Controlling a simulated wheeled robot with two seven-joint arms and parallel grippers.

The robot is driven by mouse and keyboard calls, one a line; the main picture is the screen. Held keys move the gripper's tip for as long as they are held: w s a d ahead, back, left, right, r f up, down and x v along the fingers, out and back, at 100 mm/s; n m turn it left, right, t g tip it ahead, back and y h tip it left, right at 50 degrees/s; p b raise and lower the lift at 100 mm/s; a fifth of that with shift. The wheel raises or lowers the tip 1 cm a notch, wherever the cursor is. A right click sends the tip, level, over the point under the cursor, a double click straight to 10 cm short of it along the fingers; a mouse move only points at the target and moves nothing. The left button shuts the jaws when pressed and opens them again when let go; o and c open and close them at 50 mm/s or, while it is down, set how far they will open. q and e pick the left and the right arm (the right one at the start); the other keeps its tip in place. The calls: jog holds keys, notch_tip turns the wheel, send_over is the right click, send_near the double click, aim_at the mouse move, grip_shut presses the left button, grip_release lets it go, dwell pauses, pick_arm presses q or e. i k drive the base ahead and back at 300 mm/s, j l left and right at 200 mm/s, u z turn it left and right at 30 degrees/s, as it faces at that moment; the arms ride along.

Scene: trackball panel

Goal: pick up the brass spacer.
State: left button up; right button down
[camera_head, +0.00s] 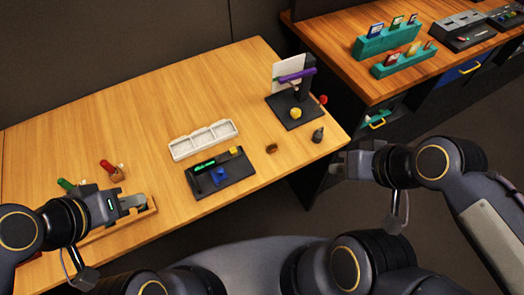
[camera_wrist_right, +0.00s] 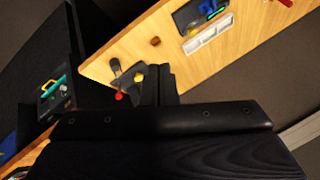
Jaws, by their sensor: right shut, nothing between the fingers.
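The brass spacer is a small brown piece (camera_head: 271,148) lying on the wooden table, right of the black tray. It also shows in the right wrist view (camera_wrist_right: 155,41), near the table edge. My right gripper (camera_head: 335,165) is shut and empty, off the table's right edge, to the right of the spacer and apart from it. Its dark fingers show in the right wrist view (camera_wrist_right: 158,72). My left gripper (camera_head: 147,203) is at the table's left front, over a wooden rack, far from the spacer; its finger gap is not clear.
A black tray (camera_head: 238,178) holds green, blue and yellow parts. Behind it is a white compartment tray (camera_head: 176,152). A dark stand (camera_head: 289,117) with a purple bar and a small dark knobbed piece (camera_head: 318,135) are near the right edge. A second table (camera_head: 345,55) stands at back right.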

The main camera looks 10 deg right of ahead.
aim_at(273, 148)
jog(key=i+l, duration=0.1)
jog(key=l, duration=0.3)
jog(key=i+l, duration=0.1)
jog(key=l, duration=0.35)
jog(key=i+l+u, duration=0.1)
jog(key=l, duration=0.3)
jog(key=i+l, duration=0.1)
jog(key=l, duration=0.35)
jog(key=l+u, duration=0.15)
jog(key=u, duration=2)
